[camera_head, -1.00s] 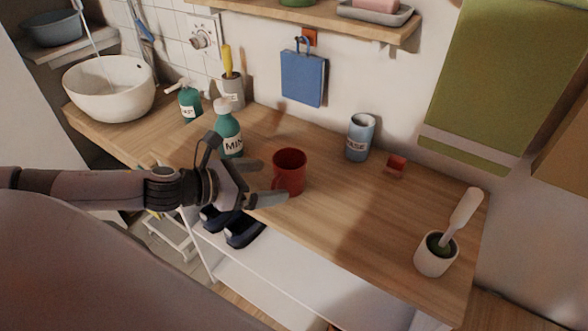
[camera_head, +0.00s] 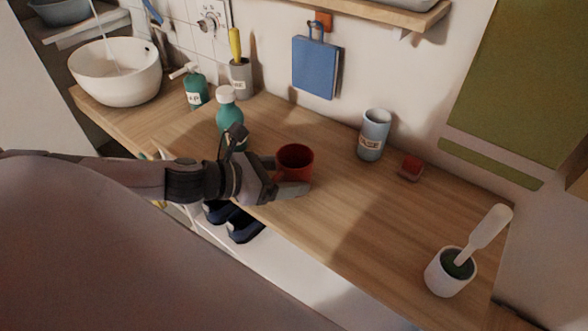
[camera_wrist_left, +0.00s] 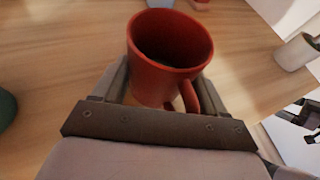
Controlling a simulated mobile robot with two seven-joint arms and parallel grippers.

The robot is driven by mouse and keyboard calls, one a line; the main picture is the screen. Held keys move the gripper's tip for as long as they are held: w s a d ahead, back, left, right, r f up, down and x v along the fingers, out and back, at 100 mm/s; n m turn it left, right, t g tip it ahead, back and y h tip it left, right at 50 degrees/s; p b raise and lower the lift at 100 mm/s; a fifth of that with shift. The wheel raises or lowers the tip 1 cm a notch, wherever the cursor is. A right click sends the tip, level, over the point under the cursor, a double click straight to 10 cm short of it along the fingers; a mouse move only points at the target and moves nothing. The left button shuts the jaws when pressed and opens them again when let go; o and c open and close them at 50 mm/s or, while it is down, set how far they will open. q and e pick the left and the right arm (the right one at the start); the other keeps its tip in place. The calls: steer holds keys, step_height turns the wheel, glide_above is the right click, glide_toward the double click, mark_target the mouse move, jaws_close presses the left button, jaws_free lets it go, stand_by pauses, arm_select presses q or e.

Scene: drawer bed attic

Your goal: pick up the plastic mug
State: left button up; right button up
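The red plastic mug (camera_head: 293,164) stands upright on the wooden counter (camera_head: 380,215), and it also shows in the left wrist view (camera_wrist_left: 168,50). Its handle points toward my palm in the wrist view. My left gripper (camera_head: 289,178) is low at the mug, with one finger along its near side and the other mostly hidden behind it. In the wrist view the left gripper's fingers (camera_wrist_left: 165,75) lie on both sides of the mug, open around it. Whether the fingertips touch the mug is unclear. My right gripper is not in view.
A green bottle (camera_head: 229,113) stands close behind my left gripper. A blue-grey cup (camera_head: 374,135) and a small red block (camera_head: 411,168) are right of the mug. A white pot with a brush (camera_head: 450,272) is at the front right. Counter between them is clear.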

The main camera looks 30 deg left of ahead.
arm_select(q)
steer(key=shift+c, duration=0.6)
steer(key=shift+w+r, duration=0.1)
steer(key=shift+r, duration=0.45)
step_height(320, 180, up, 19)
steer(key=p, duration=0.8)
steer(key=shift+p, duration=0.3)
